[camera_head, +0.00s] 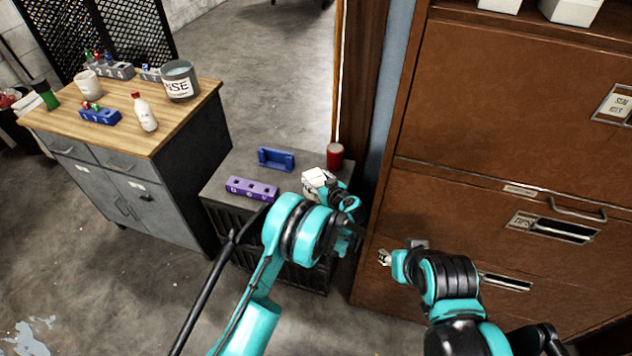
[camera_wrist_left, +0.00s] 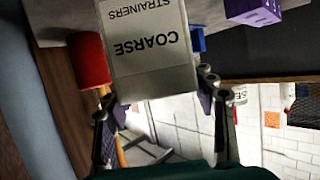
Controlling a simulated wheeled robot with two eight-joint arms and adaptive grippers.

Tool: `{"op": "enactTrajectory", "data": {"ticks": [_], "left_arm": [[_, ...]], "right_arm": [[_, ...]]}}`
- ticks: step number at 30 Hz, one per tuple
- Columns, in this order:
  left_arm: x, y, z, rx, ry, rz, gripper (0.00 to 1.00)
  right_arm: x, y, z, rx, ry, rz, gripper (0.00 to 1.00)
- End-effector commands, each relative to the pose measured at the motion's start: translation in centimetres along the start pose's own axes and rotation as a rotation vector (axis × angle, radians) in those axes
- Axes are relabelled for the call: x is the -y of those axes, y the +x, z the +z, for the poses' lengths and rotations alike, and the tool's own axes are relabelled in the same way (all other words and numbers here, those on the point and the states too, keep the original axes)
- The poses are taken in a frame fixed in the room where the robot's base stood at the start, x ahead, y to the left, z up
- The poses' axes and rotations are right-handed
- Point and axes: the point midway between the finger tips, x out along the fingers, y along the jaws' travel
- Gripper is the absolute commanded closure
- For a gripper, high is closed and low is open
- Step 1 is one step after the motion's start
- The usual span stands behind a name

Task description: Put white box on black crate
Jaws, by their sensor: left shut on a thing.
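The white box (camera_head: 315,177) is between the fingers of my left gripper (camera_head: 322,188), over the right part of the black crate (camera_head: 222,188). In the left wrist view the box (camera_wrist_left: 150,50) shows the words COARSE STRAINERS, with a finger of my left gripper (camera_wrist_left: 157,88) on each side. Whether the box touches the crate top cannot be told. The crate has a grey top and dark slatted sides. My right gripper (camera_head: 385,258) is apart from the box, in front of the brown cabinet; its finger opening is too small to tell.
A brown drawer cabinet (camera_head: 480,120) stands at right. A wood-topped workbench (camera_head: 150,130) with cups and bottles stands at left.

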Motion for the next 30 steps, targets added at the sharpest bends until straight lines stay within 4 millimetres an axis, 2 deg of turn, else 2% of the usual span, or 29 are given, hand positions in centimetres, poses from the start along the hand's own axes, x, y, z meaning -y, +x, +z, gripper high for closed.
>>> {"op": "enactTrajectory", "data": {"ticks": [7, 8, 9, 10, 21, 26, 30], "left_arm": [[0.0, 0.1, 0.1, 0.000, 0.000, 0.000, 0.94], [0.0, 0.0, 0.1, 0.000, 0.000, 0.000, 0.36], [0.0, 0.0, 0.1, 0.000, 0.000, 0.000, 0.26], [0.0, 0.0, 0.1, 0.000, 0.000, 0.000, 0.23], [0.0, -0.3, -0.2, 0.000, 0.000, 0.001, 0.23], [-0.1, -2.8, -0.4, 0.000, 0.001, 0.003, 0.23], [-0.1, -6.1, -0.5, 0.000, 0.002, 0.003, 0.23]], "right_arm": [[0.0, -0.1, -0.1, 0.000, 0.000, 0.000, 0.60], [0.0, -0.1, -0.1, 0.000, 0.000, 0.000, 0.60], [0.0, -0.1, -0.1, 0.000, 0.000, 0.000, 0.60], [0.0, -0.1, -0.1, 0.000, 0.000, 0.000, 0.60], [0.0, -0.2, -0.1, 0.000, 0.000, 0.000, 0.60], [0.0, -1.0, -0.7, 0.000, 0.000, 0.000, 0.60], [0.0, -1.8, -1.3, 0.000, 0.000, 0.000, 0.60]]}}
